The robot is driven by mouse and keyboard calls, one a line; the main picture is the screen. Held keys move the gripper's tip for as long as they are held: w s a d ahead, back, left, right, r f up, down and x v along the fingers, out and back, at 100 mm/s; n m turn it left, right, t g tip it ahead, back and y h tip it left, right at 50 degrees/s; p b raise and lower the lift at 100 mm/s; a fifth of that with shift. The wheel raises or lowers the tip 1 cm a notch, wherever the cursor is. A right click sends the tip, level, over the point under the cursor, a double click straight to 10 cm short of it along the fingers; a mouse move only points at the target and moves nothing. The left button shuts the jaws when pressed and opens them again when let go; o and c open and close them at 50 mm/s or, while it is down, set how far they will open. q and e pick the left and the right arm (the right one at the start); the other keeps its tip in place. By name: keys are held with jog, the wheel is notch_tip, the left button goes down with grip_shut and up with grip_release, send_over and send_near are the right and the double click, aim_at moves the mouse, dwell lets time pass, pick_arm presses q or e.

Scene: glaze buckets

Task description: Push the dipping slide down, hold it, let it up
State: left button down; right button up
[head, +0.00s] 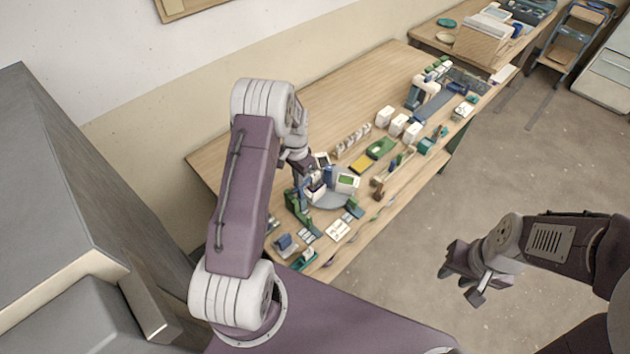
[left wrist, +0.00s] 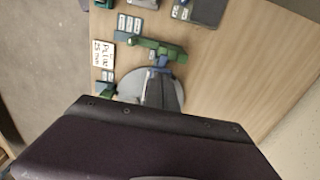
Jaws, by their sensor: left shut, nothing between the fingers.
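The dipping stand, a green upright frame (head: 296,208), stands near the table's near end. It also shows in the left wrist view as a green bar (left wrist: 158,46) with a small blue part (left wrist: 161,62), likely the slide. A grey round base (head: 330,201) lies beside it. My left gripper (head: 313,192) is shut and empty, pointing down close to the blue part; I cannot tell whether they touch. Its grey fingers show in the left wrist view (left wrist: 161,86). My right gripper (head: 462,284) is open and empty over the floor, away from the table.
A handwritten card (head: 338,230) lies near the front edge. White boxes (head: 398,125) and a green tray (head: 381,148) are farther along the table. Bare wood (head: 340,88) lies along the wall side.

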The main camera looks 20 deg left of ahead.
aim_at(299, 189)
pick_arm(q)
jog(key=shift+f+b, duration=2.05)
jog(key=shift+f, duration=1)
jog(key=shift+s+r, duration=0.1)
jog(key=shift+r, duration=0.05)
dwell(0.7)
jog(key=shift+r+p, duration=4.25)
jog(key=shift+r, duration=1.15)
jog(key=shift+f, duration=0.1)
